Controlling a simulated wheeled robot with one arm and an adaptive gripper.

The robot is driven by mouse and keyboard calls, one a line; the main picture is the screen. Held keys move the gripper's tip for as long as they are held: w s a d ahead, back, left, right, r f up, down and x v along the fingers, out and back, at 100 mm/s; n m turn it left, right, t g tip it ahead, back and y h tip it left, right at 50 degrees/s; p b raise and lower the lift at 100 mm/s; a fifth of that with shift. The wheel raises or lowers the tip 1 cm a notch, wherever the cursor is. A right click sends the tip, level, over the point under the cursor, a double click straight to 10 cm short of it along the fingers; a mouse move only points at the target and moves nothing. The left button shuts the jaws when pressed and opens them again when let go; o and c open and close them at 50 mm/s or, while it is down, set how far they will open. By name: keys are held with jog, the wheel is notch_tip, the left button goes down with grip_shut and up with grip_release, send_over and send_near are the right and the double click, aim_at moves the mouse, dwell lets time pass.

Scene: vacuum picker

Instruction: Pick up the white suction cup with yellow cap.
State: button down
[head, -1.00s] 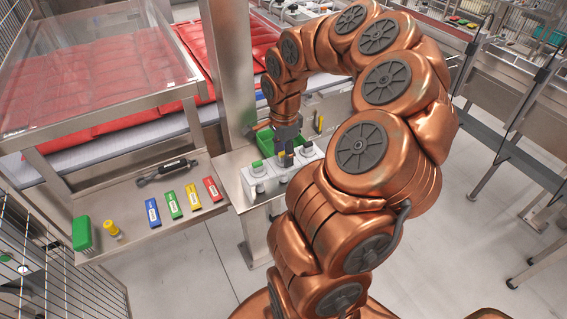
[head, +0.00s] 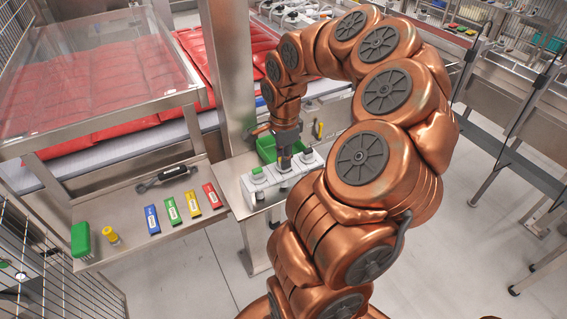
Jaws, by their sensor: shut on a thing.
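A white holder block (head: 271,190) stands on the steel shelf in the head view, with suction cups set along its top. A cup with a green cap (head: 257,171) sits at its left end and another cup (head: 308,153) sits at its right end. My gripper (head: 285,163) points down at the middle position and is shut on the cup there, which I take to be the white suction cup with yellow cap. Its cap is hidden by my fingers. The cup appears still low at the holder; I cannot tell whether it is lifted clear.
A green bin (head: 267,149) stands right behind the holder. Blue, green, yellow and red boxes (head: 152,219) lie on the left shelf, with a dark tool (head: 166,174), a yellow-topped piece (head: 110,236) and a green brush-like block (head: 80,240). A steel post (head: 231,75) rises close to the gripper's left.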

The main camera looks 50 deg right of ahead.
notch_tip(320, 180, up, 9)
jog(key=b, duration=0.2)
jog(key=shift+r+b, duration=0.2)
jog(key=shift+b, duration=0.2)
